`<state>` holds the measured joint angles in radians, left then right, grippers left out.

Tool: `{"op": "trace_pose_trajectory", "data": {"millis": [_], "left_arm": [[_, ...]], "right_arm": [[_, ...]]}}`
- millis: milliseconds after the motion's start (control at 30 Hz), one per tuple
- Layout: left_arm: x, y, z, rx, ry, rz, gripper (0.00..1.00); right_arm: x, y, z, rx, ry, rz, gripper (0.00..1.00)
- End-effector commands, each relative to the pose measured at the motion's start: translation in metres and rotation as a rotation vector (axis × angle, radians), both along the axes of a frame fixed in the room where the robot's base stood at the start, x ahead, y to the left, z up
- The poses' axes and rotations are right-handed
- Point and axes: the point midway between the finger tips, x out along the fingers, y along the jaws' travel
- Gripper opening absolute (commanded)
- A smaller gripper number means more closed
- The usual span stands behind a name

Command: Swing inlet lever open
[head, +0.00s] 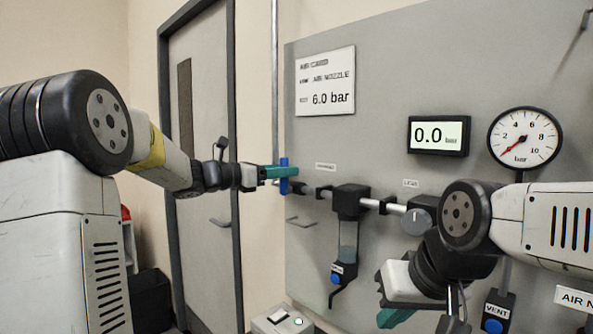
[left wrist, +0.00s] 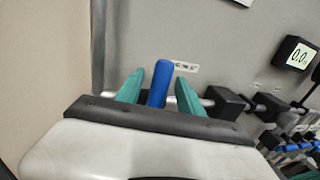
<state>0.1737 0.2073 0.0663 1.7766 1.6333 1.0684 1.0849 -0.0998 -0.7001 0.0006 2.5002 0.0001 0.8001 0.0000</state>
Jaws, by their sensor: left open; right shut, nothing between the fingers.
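The inlet lever is a blue upright handle (head: 283,176) at the left end of the pipe run on the grey panel. It also shows in the left wrist view as a blue bar (left wrist: 160,84), slightly tilted. My left gripper (head: 276,172) is open at the lever. In the left wrist view its teal fingers (left wrist: 158,88) stand on either side of the lever, with a gap visible on each side. My right gripper (head: 394,318) is shut and empty, low in front of the panel.
The panel (head: 310,255) carries a filter bowl (head: 348,230), a regulator knob (head: 416,222), a digital display (head: 438,135) reading 0.0 and a dial gauge (head: 524,138) near zero. A blue vent button (head: 493,325) is at lower right. A door (head: 200,100) stands left.

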Motion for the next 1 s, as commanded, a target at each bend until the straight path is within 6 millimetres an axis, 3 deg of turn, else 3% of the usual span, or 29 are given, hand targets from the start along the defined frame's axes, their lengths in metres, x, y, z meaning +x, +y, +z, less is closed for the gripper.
{"op": "trace_pose_trajectory", "data": {"millis": [233,567,800,1000], "left_arm": [[0.017,-0.026,0.000,0.001,-0.002,-0.001,0.44],[0.020,-0.031,0.000,0.002,-0.001,0.000,0.44],[0.020,-0.031,0.000,0.002,-0.002,0.000,0.01],[0.020,-0.030,0.000,0.002,-0.002,0.000,0.00]], "right_arm": [[0.000,0.000,0.000,0.000,0.000,0.000,0.00],[0.000,0.000,0.000,0.000,0.000,0.000,0.00],[0.000,0.000,0.000,0.000,0.000,0.000,0.00],[0.000,0.000,0.000,0.000,0.000,0.000,0.00]]}}
